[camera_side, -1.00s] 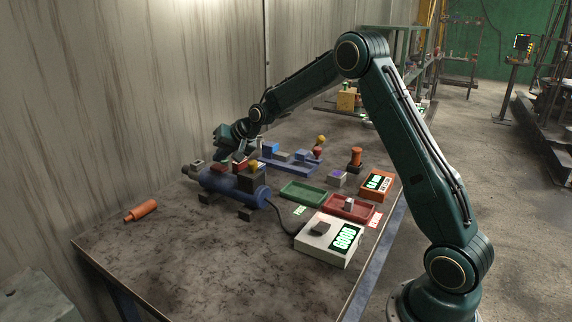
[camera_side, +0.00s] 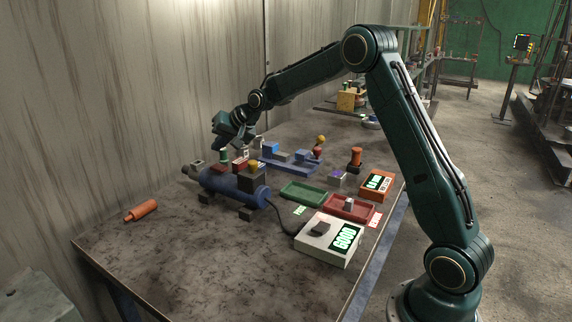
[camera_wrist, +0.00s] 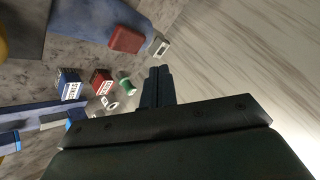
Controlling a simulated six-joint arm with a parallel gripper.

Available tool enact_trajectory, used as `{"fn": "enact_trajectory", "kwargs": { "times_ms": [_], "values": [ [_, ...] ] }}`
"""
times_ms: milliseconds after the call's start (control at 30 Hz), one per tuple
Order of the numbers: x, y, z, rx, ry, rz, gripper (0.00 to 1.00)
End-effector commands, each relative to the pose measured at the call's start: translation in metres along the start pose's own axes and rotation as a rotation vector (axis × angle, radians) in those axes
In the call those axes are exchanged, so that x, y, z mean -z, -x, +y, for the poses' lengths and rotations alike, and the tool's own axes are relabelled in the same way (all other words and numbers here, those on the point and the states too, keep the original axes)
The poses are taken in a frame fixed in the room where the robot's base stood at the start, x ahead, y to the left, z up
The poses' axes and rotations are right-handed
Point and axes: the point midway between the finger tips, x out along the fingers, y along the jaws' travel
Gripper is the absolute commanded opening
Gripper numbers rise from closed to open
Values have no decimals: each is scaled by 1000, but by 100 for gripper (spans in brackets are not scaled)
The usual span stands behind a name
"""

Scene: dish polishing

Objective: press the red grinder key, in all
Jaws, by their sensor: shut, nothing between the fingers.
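The blue grinder (camera_side: 222,185) lies on the table near the wall. My gripper (camera_side: 238,143) is shut and empty, above the back of the grinder and apart from the key. Its closed fingers show in the wrist view (camera_wrist: 157,72). I cannot tell whether the key is pressed down.
Small red (camera_wrist: 101,82) and blue (camera_wrist: 68,84) labelled boxes stand near the fingers in the wrist view. The front table is mostly clear.

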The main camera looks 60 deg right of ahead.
Motion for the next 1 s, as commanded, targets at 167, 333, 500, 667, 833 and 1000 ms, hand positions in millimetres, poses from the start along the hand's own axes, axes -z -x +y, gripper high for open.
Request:
{"fn": "enact_trajectory", "kwargs": {
  "times_ms": [167,333,500,667,833,1000],
  "values": [
    [6,8,-6,1,0,2,0],
    [8,11,-8,0,-1,1,0],
    [8,11,-8,0,-1,0,0],
    [8,11,-8,0,-1,0,0],
    [8,11,-8,0,0,0,0],
    [7,14,-9,-1,5,-1,0]
  ]
}}
